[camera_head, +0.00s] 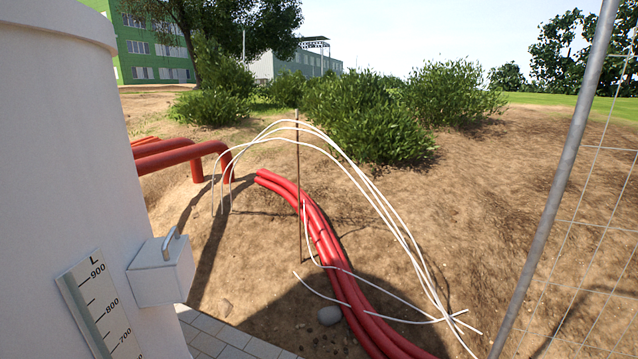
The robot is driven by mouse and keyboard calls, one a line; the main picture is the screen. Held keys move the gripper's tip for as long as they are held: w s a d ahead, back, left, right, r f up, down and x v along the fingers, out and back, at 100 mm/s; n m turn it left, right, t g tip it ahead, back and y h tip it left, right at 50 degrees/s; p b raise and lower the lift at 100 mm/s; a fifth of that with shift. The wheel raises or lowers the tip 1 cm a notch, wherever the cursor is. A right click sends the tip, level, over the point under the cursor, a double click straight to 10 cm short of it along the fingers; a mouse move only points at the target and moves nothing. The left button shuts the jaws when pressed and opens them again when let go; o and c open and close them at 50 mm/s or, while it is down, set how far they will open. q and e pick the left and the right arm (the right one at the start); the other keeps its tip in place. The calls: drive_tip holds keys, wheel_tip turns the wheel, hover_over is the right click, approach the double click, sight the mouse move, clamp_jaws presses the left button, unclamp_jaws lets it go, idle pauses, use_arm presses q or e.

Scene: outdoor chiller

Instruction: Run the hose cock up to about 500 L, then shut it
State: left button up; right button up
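A large white tank (60,150) fills the left of the head view. A level scale (98,300) marked in L is fixed to its side, with 900, 800 and 700 readable. The lower part of the scale is cut off by the bottom edge, and I cannot make out a liquid level. A white box (163,272) with a grey metal handle (171,240) on top sits on the tank's side. I cannot tell whether this handle belongs to the hose cock. Neither of my grippers is in view.
Red pipes (325,245) run over bare soil, with white thin tubes (370,190) arching above them. A metal fence post (560,190) with wire mesh stands at the right. Grey paving (225,340) lies beside the tank. Bushes and buildings stand behind.

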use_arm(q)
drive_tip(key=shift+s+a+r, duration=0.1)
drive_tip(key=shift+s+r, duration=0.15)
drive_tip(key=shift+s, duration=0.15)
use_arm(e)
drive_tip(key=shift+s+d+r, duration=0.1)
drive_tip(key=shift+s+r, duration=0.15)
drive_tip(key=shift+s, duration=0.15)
